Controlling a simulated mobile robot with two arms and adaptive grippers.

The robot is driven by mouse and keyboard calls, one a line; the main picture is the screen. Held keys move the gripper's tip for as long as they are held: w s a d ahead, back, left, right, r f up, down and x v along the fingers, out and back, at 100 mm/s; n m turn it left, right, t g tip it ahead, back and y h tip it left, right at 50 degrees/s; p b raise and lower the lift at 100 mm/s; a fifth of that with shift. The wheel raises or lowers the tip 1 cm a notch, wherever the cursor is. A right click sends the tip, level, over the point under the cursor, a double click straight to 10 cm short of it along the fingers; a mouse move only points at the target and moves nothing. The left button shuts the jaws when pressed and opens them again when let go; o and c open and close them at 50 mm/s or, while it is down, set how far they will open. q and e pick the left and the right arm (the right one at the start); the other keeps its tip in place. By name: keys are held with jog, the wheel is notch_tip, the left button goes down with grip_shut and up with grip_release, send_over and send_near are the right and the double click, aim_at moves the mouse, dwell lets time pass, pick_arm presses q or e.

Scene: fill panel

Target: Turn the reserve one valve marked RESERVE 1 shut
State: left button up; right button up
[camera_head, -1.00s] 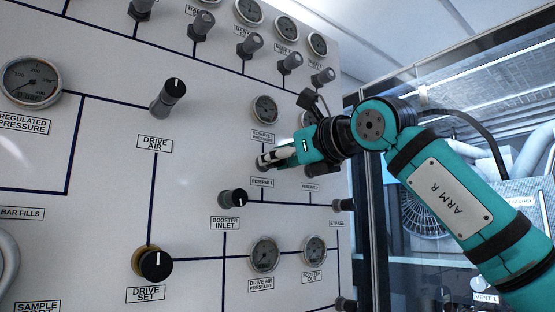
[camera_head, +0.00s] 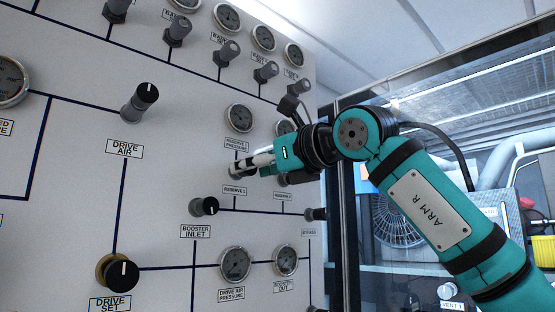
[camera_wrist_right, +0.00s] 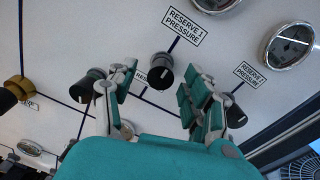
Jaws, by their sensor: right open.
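The RESERVE 1 valve is a dark round knob (camera_wrist_right: 161,70) on the grey panel. In the wrist view it shows between my right gripper's (camera_wrist_right: 157,84) two spread fingers, near their tips, with clear gaps on both sides. The RESERVE 1 label (camera_head: 235,190) sits just below it in the head view, where my right gripper (camera_head: 246,166) reaches in from the right and largely hides the knob. My right gripper is open. I cannot tell how far the fingertips reach around the knob. My left gripper is not in view.
The booster inlet knob (camera_head: 204,206) is below left, and the reserve 2 knob (camera_wrist_right: 234,113) is close to the right finger in the wrist view. The reserve 1 pressure gauge (camera_head: 239,118) is above. The drive air knob (camera_head: 140,103) is farther left.

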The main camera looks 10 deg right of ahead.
jog(key=v, duration=1)
jog(key=shift+s, duration=0.15)
jog(key=shift+f, duration=0.1)
